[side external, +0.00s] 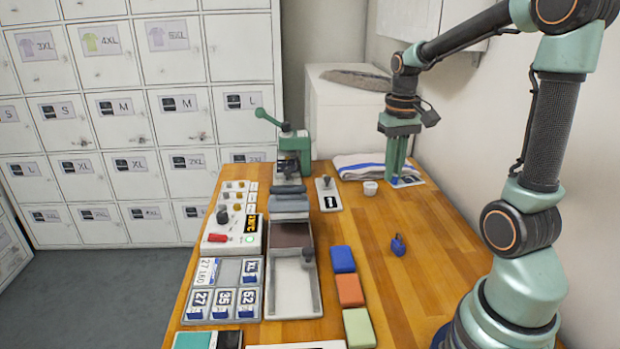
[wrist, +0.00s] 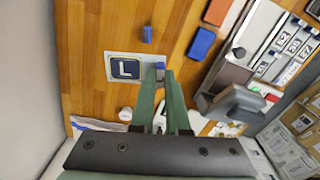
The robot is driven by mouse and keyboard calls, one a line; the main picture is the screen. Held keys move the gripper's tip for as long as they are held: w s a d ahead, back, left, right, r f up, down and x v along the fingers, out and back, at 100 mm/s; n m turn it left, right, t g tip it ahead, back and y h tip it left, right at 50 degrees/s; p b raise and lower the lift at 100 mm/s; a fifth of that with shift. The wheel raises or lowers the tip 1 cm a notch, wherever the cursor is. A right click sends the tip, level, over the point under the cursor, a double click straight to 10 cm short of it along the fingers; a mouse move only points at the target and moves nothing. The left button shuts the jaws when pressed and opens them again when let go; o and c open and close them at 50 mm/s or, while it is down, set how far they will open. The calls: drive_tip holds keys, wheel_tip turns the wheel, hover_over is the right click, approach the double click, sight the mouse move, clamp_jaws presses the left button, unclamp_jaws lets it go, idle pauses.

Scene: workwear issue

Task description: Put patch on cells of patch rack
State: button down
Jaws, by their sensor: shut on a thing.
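The patch (side external: 408,182), a white square with a dark face marked L, is at the back right of the table; it also shows in the wrist view (wrist: 124,69). My gripper (side external: 396,180) points down and is shut on the blue tab (wrist: 160,66) at the patch's edge. I cannot tell whether the patch touches the table. The grey patch rack (side external: 229,272) lies at the front left. Its cells hold patches with blue tabs marked XL, 27, 35 and 52. The top middle cell looks empty, and a white label marked 27 160 is at top left.
A blue knob-like piece (side external: 398,246) stands right of centre. Blue, orange and green blocks (side external: 350,290) line the middle. A green press (side external: 290,150), a grey tray (side external: 294,285) and a control panel (side external: 233,220) stand left. A white cup (side external: 370,187) and folded cloth (side external: 362,166) are near my gripper.

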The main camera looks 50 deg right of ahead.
drive_tip(key=w+a+f+n, duration=0.1)
drive_tip(key=w+a+n, duration=0.15)
drive_tip(key=a, duration=0.65)
drive_tip(key=w+a+f+n, duration=0.15)
drive_tip(key=a+n, duration=0.25)
drive_tip(key=a, duration=0.5)
wheel_tip(320, 180, up, 3)
drive_tip(key=m, duration=0.9)
hover_over(411, 245)
wheel_tip(411, 245, down, 20)
drive_tip(key=shift+s+r, duration=0.1)
drive_tip(key=shift+r, duration=0.15)
drive_tip(key=c, duration=0.9)
unclamp_jaws()
drive_tip(key=shift+f, duration=0.15)
